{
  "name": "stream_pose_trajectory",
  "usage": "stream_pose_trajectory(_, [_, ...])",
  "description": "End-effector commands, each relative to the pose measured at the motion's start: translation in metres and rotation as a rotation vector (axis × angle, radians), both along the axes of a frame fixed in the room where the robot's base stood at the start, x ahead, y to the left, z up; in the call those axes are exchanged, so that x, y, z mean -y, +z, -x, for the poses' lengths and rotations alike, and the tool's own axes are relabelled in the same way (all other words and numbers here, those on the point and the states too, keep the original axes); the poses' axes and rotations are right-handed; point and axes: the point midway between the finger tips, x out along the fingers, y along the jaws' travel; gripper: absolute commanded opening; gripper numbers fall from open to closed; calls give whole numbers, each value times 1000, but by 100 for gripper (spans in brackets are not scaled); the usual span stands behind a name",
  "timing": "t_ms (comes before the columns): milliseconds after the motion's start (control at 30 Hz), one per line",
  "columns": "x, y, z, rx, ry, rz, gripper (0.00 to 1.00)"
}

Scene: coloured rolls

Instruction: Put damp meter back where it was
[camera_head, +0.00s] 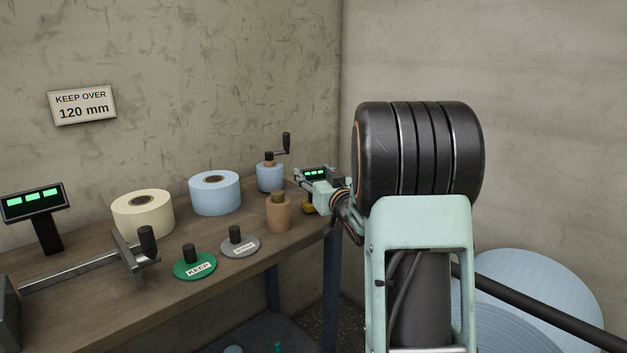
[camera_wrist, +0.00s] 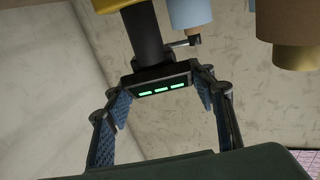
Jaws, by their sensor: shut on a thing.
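The damp meter (camera_head: 315,173) is a small black unit with a lit green display, at the right end of the bench in the head view. In the wrist view its display (camera_wrist: 162,88) sits between the fingers, with a black stem and a yellow end (camera_wrist: 112,6) beyond. A yellow part (camera_head: 309,208) shows below my gripper in the head view, by the bench edge; whether it touches the bench is not clear. My gripper (camera_head: 306,180) is shut on the meter. My arm hides part of this.
Green (camera_head: 195,265) and grey (camera_head: 240,246) discs with posts stand in front. Large blue rolls (camera_head: 545,300) stand right.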

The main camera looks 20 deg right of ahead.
Motion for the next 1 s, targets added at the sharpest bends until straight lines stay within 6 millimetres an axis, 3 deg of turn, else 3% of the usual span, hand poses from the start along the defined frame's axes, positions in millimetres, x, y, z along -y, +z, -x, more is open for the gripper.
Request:
stream_pose_trajectory(400, [0, -9, 0, 3, 0, 1, 3])
stream_pose_trajectory(433, [0, -10, 0, 2, 0, 1, 52])
stream_pose_trajectory(567, [0, -9, 0, 2, 0, 1, 66])
stream_pose_trajectory(1000, [0, -4, 4, 1, -1, 1, 68])
